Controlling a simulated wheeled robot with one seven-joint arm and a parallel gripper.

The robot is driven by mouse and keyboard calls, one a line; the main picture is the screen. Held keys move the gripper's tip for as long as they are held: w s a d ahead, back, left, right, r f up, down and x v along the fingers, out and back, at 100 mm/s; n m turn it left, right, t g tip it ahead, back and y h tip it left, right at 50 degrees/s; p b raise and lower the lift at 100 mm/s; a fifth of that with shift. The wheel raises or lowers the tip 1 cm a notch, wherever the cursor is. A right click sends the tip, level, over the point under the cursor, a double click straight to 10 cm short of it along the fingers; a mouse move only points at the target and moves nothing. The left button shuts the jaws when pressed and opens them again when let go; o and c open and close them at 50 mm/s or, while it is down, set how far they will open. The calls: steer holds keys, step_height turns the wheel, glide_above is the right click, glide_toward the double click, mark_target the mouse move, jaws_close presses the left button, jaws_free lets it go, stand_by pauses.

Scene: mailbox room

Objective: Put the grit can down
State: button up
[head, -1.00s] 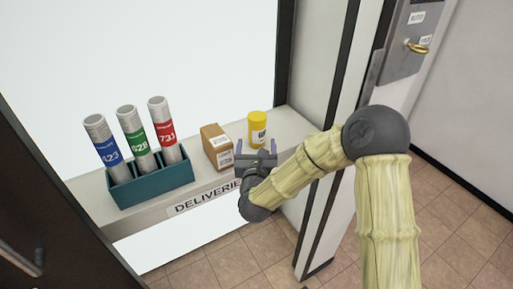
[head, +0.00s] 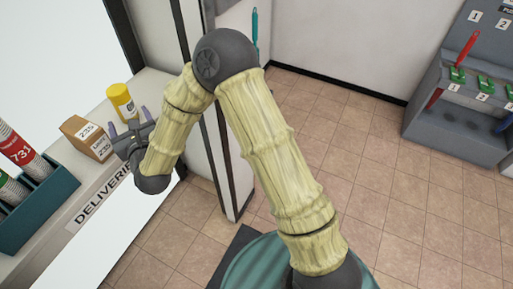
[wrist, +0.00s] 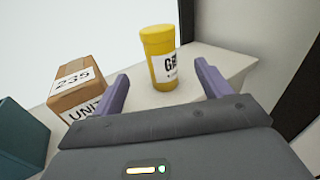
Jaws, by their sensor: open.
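The grit can (head: 121,101) is a yellow cylinder with a white label. It stands upright on the deliveries shelf (head: 92,192), near the shelf's right end in the head view. The wrist view also shows the can (wrist: 158,52), with part of its label readable. My gripper (head: 128,124) is open, its purple fingers spread and empty. In the wrist view the can stands ahead of the fingertips, between their lines and apart from both.
A cardboard box (head: 87,137) marked 235 stands just left of the can. A teal rack (head: 35,218) with mailing tubes (head: 25,152) is farther left. A grey key rack (head: 455,115) stands at the far right. Tiled floor (head: 350,150) is open between.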

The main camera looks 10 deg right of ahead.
steer(key=s+d+f+n+g+h, duration=0.15)
steer(key=d+n+g, duration=0.25)
steer(key=d+n, duration=0.55)
steer(key=s+d+f+n+g+h, duration=0.15)
steer(key=d+n+g, duration=0.25)
steer(key=d+n, duration=0.6)
steer(key=s+d+f+n+g+h, duration=0.1)
steer(key=s+d+n+g, duration=0.5)
steer(key=s+d+n, duration=0.6)
steer(key=s+d+h, duration=0.1)
steer(key=s+d, duration=0.2)
steer(key=d, duration=0.1)
steer(key=shift+s+h, duration=0.3)
steer(key=shift+h, duration=0.1)
steer(key=w+p+v, duration=0.2)
steer(key=p+v, duration=0.8)
steer(key=p, duration=0.1)
steer(key=w+r+p+v, duration=0.1)
steer(key=w+p+v, duration=0.2)
steer(key=p+v, duration=0.7)
steer(key=shift+r+p, duration=0.4)
steer(key=shift+r, duration=0.3)
